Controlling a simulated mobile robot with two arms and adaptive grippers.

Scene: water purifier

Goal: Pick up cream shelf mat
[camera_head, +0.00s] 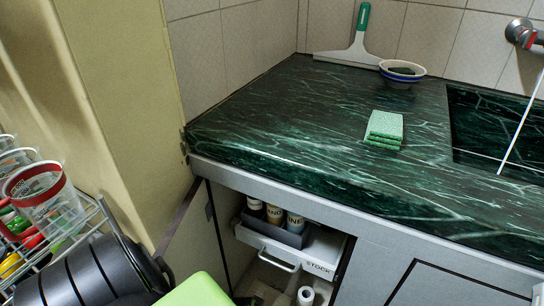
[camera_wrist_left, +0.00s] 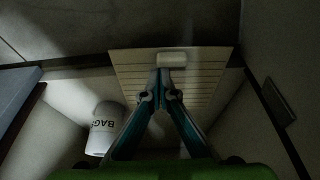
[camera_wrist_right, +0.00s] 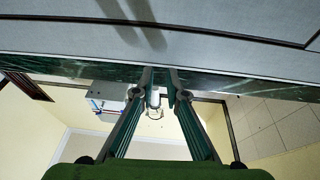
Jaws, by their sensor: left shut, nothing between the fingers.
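The cream shelf mat (camera_wrist_left: 205,94) is a ribbed, pale rectangular sheet lying inside the dim cabinet in the left wrist view. My left gripper (camera_wrist_left: 161,78) is shut and empty, its fingertips together in front of the mat's middle and hiding part of it. I cannot tell whether the tips touch the mat. A white roll (camera_wrist_left: 172,59) lies across the mat's far part, just beyond the fingertips. My right gripper (camera_wrist_right: 161,76) is open and empty near the counter's front edge in the right wrist view.
A white container marked BAGS (camera_wrist_left: 105,128) is left of the mat. The cabinet holds a pull-out drawer (camera_head: 282,249) with labelled bottles. Green sponges (camera_head: 384,129), a bowl (camera_head: 402,73) and a squeegee (camera_head: 352,53) are on the green counter (camera_head: 280,125). A rack (camera_head: 97,220) of cups stands left.

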